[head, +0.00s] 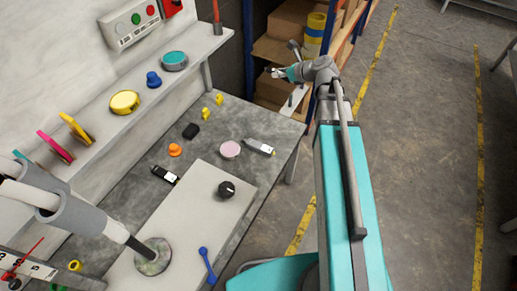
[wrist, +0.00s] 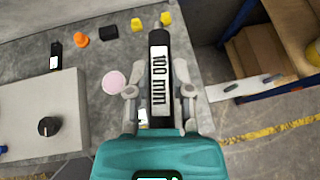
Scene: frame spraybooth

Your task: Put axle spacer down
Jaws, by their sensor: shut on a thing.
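My gripper (wrist: 159,92) is shut on a dark bar with a white label reading "100 mm", which I take to be the axle spacer (wrist: 159,72). The spacer points away from the wrist, with a finger on each side. In the wrist view it appears over the grey table's edge area. In the head view my gripper (head: 280,72) is raised beyond the table's far right end. The spacer cannot be made out clearly there.
The grey table (head: 215,130) carries a pink disc (head: 230,149), a dark labelled piece (head: 259,147), an orange knob (head: 175,149), a black block (head: 190,131) and yellow pieces (head: 205,113). A pale board (head: 190,205) bears a black knob (head: 226,189). Shelving with boxes (head: 290,20) stands behind.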

